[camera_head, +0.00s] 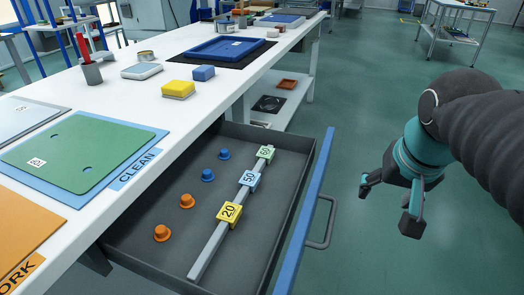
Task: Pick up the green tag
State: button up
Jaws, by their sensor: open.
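The green tag (265,152) sits at the far end of a grey rail (209,250) inside an open drawer (285,135). It bears a number that is hard to read. A light blue tag (249,180) marked 50 and a yellow tag (229,211) marked 20 sit nearer on the same rail. My gripper (388,203) is open and empty, to the right of the drawer, beyond its blue front and handle. It is apart from all the tags.
Blue knobs (208,174) and orange knobs (187,201) stand in the drawer left of the rail. The drawer's blue front (308,205) with a grey handle (327,224) lies between my gripper and the tags. The white table (150,108) holds panels, a sponge and a pen cup. Floor at right is clear.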

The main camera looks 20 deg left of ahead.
jog(key=w+a+r+g+p, duration=0.1)
jog(key=w+a+r, duration=0.25)
jog(key=a, duration=0.35)
jog(key=w+a+r+g, duration=0.1)
jog(key=w+a+r, duration=0.2)
jog(key=w+a, duration=0.25)
send_near(265, 152)
jog(key=shift+m+g+h, duration=0.3)
jog(key=shift+m+h, duration=0.1)
jog(key=f, duration=0.1)
jog(key=w+f, duration=0.1)
jog(key=a+f, duration=0.1)
jog(key=shift+w+f, duration=0.2)
jog(key=shift+f, duration=0.2)
jog(key=shift+w+d+f+b, duration=0.1)
jog(key=shift+w+f, duration=0.05)
jog(key=shift+f, duration=0.7)
jog(key=shift+w+d+f+b, duration=0.1)
jog(key=shift+f+b, duration=0.05)
jog(key=shift+f, duration=0.7)
jog(key=shift+w+d+f+b, duration=0.1)
jog(key=shift+w+f, duration=0.05)
jog(key=shift+f, duration=0.7)
jog(key=c, duration=0.9)
